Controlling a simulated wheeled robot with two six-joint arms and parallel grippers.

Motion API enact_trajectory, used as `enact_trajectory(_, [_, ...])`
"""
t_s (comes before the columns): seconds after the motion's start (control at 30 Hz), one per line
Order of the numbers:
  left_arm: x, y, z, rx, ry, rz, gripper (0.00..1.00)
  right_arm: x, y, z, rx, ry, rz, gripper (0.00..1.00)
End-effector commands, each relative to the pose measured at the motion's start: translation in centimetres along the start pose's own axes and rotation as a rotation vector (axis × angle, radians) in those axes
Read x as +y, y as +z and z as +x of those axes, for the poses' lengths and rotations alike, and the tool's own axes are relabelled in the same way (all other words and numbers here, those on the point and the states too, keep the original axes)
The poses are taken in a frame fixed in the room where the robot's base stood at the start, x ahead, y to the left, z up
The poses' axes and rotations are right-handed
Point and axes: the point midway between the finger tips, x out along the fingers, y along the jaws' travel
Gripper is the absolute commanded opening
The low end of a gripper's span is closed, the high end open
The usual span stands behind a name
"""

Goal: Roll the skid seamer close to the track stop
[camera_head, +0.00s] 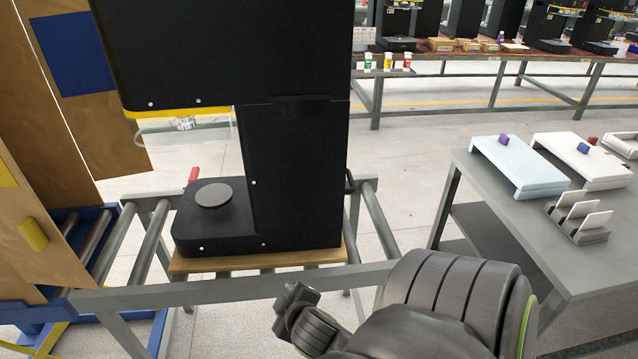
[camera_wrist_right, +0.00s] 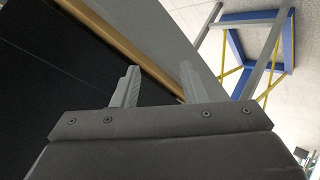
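The skid seamer is a tall black machine (camera_head: 293,170) with a yellow-edged upper head and a round grey plate on its low base. It stands upright on a wooden skid (camera_head: 255,261) on the grey roller track (camera_head: 235,290). A black handle (camera_head: 349,182) is on its right side. My right gripper (camera_head: 296,296) is in front of the track, below the seamer. In the right wrist view its two fingers (camera_wrist_right: 158,82) are apart with nothing between them, close to the skid's edge (camera_wrist_right: 118,42). I cannot make out a track stop. My left gripper is out of view.
Left of the seamer are a blue-framed roller section (camera_head: 98,235) and upright brown panels (camera_head: 95,120). A grey table (camera_head: 505,225) with pale trays stands at the right. Clear floor lies between track and table. A long bench (camera_head: 470,62) runs along the back.

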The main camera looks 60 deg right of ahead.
Motion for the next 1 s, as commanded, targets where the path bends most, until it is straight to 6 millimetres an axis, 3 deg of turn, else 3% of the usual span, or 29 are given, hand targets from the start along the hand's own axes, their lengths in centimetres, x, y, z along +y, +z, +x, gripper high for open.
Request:
enact_trajectory(0.17, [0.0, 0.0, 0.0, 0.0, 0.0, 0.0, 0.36, -2.6, 4.0, -2.9, -0.183, -0.14, 0.129, 0.4])
enact_trajectory(0.3, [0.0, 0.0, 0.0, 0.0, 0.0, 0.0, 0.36, -6.0, 7.8, -4.9, -0.354, -0.276, 0.216, 0.4])
enact_trajectory(0.37, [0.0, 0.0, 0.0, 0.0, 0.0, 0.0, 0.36, -7.9, 9.7, -4.8, -0.422, -0.327, 0.241, 0.4])
enact_trajectory(0.67, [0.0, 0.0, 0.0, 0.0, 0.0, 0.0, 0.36, -13.2, 15.7, -0.7, -0.519, -0.392, 0.266, 0.4])
enact_trajectory(1.0, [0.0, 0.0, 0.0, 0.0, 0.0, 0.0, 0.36, -20.0, 26.1, 4.3, -0.578, -0.417, 0.256, 0.4])
